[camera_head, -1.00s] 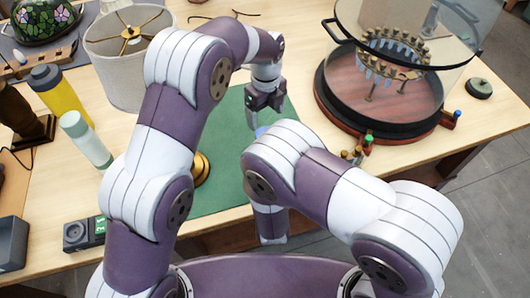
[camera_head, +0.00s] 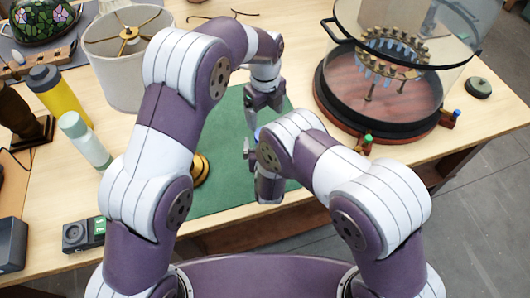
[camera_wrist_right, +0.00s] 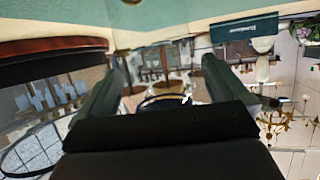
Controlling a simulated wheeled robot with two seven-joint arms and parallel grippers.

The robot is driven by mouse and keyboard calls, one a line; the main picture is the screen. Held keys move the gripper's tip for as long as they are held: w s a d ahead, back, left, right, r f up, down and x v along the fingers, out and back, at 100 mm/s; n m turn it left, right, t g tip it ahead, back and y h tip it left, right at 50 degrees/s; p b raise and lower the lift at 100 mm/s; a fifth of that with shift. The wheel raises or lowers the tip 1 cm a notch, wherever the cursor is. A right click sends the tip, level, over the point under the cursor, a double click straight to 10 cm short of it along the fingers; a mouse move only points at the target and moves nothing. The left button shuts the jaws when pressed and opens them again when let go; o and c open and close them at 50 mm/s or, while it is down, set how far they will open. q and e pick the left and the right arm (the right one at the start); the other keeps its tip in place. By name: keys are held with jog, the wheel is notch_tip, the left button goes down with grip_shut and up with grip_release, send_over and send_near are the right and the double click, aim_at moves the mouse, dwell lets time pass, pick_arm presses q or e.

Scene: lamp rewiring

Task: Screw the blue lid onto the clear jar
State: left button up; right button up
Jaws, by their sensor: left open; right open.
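My left gripper (camera_head: 257,108) is open and points down over the green mat (camera_head: 222,140). A small blue patch (camera_head: 258,132) shows just below it; it may be the blue lid, but most of it is hidden by my arms. My right gripper (camera_head: 249,149) is just in front of that patch, partly hidden by its own arm. In the right wrist view its two fingers (camera_wrist_right: 162,72) are spread with nothing held between them. I cannot make out the clear jar in either view.
A brass stepped base (camera_head: 200,169) stands on the mat to the left. A glass-covered round stand (camera_head: 385,125) is at the right. A lampshade (camera_head: 128,65), yellow bottle (camera_head: 60,95) and pale green bottle (camera_head: 85,140) stand at the left. The mat's front left is clear.

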jog(key=c, duration=1.3)
pick_arm(q)
jog(key=shift+c, duration=1)
pick_arm(e)
jog(key=c, duration=0.5)
pick_arm(q)
jog(key=n, duration=0.5)
pick_arm(e)
grip_shut()
pick_arm(q)
jog(key=n, duration=1.5)
jog(key=shift+n, duration=0.4)
jog(key=n, duration=1.5)
jog(key=shift+f, duration=4)
